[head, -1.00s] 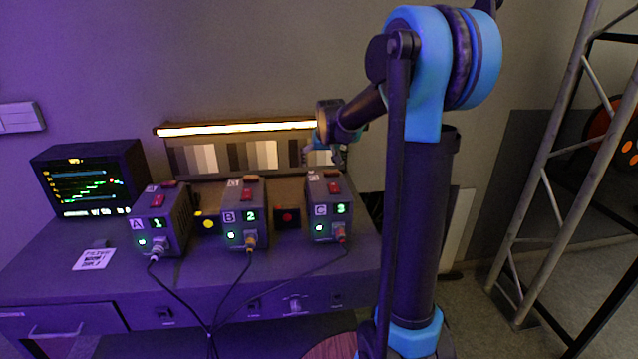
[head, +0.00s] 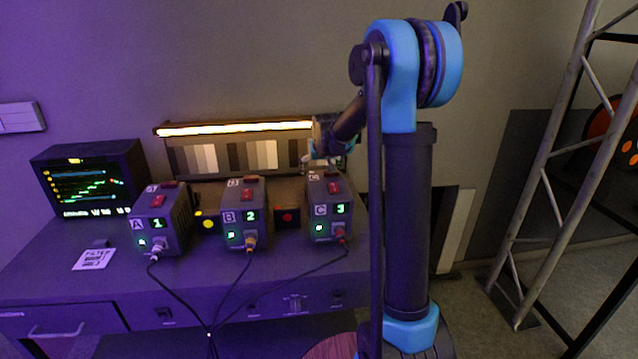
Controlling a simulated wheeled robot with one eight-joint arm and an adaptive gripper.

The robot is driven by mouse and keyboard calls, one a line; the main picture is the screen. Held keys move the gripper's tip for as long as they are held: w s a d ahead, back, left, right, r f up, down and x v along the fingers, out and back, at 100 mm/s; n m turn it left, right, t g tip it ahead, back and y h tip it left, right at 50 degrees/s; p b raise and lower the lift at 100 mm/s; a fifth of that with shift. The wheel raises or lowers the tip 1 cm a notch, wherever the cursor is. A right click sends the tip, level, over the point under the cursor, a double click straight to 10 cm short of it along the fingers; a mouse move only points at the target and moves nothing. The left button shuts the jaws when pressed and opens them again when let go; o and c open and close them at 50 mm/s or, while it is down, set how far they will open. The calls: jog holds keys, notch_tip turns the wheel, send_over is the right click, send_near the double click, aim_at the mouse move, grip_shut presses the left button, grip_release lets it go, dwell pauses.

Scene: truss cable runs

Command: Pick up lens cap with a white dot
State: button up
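I cannot make out a lens cap with a white dot in the head view. Two dark pieces stand between the boxes, one with a yellow dot (head: 207,223) and one with a red dot (head: 288,216). My gripper (head: 318,161) points down just behind and above box C (head: 328,208). Its fingers are small and partly merge with the background, so I cannot see whether they are apart or hold anything. The desk area behind box C is hidden.
Box A (head: 160,220) and box B (head: 244,215) stand left of box C on the desk (head: 200,285), with cables hanging off the front. A monitor (head: 88,180) and a white card (head: 93,259) are at left. A lit bar (head: 235,128) runs behind.

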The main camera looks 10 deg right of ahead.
jog(key=c, duration=1.4)
jog(key=shift+o, duration=0.2)
